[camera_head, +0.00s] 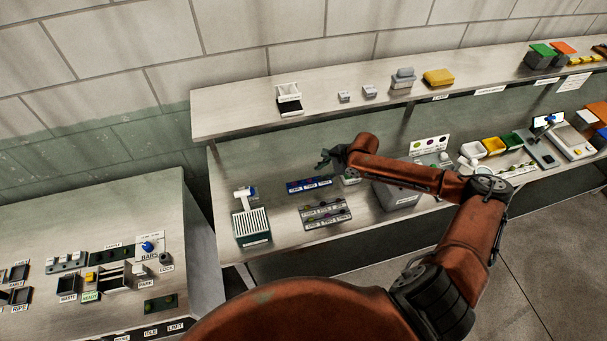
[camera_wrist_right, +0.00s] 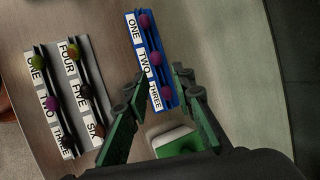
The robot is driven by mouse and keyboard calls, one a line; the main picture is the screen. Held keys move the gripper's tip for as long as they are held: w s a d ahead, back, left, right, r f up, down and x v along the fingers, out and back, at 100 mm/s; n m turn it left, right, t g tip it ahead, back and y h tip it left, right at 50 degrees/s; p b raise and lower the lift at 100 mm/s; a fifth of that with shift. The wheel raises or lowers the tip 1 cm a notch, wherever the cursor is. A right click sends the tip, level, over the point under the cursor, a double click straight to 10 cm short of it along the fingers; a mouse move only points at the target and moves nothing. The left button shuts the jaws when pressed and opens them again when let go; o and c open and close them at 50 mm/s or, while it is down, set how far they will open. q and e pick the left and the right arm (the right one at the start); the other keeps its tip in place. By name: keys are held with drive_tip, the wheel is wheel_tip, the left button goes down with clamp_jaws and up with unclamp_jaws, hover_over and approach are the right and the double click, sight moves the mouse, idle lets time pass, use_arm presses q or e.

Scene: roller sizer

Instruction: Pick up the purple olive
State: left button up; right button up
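A grey rack (camera_wrist_right: 45,82) marked one to six holds several olives; it also shows in the head view (camera_head: 326,223). A purple olive (camera_wrist_right: 52,103) sits in its slot two, beside green and dark ones. A blue tray (camera_wrist_right: 131,40) marked one to three holds three plum-purple olives, one at each label; it also shows in the head view (camera_head: 292,188). I cannot tell which one the task names. My right gripper (camera_wrist_right: 158,80) is open, its fingers either side of the blue tray's lower end in the wrist view. It also shows in the head view (camera_head: 325,159). My left gripper is out of view.
A white-topped green block (camera_wrist_right: 178,140) lies between the finger bases in the wrist view. A slatted box (camera_head: 252,226) stands left of the grey rack, and a grey bin (camera_head: 396,196) stands right. A shelf (camera_head: 240,117) runs above the counter's back.

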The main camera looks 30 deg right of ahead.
sight(310, 180)
drive_tip(key=x, duration=0.6)
drive_tip(key=shift+a+f+p, duration=0.1)
drive_tip(key=shift+a+p, duration=0.2)
drive_tip(key=shift+a, duration=0.15)
drive_tip(key=shift+a+f, duration=0.1)
drive_tip(key=shift+f, duration=0.3)
drive_tip(key=shift+c, duration=0.4)
drive_tip(key=c, duration=0.4)
